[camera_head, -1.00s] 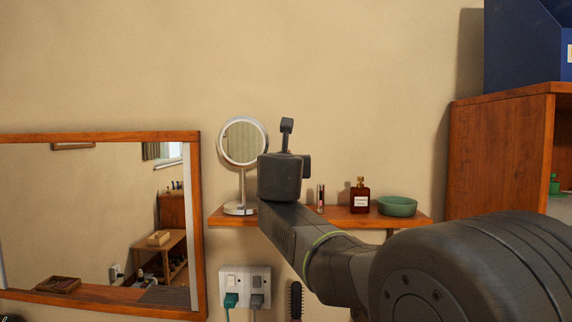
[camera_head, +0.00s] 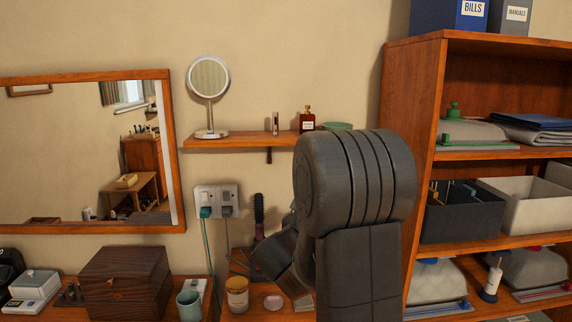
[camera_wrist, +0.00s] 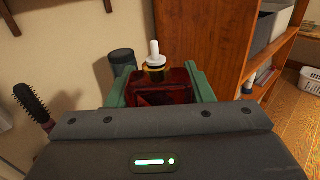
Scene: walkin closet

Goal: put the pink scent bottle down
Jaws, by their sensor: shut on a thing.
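The scent bottle (camera_wrist: 165,88) shows in the wrist view as dark red, see-through glass with a gold collar and a white top. My gripper (camera_wrist: 162,84) is shut on it, one green finger on each side. The bottle's lower part is hidden by the gripper body, so I cannot tell whether it touches anything below. In the head view my gripper's dark body shows low in front of the wall, left of my large arm link; its fingertips and the bottle are hidden there.
A wall shelf (camera_head: 235,142) holds a round mirror (camera_head: 209,90), a dark red bottle (camera_head: 307,120) and a green dish. Below are a hairbrush (camera_head: 259,212), a lidded jar (camera_head: 237,293), a cup (camera_head: 189,305) and a wooden box (camera_head: 124,283). A bookcase (camera_head: 412,130) stands right.

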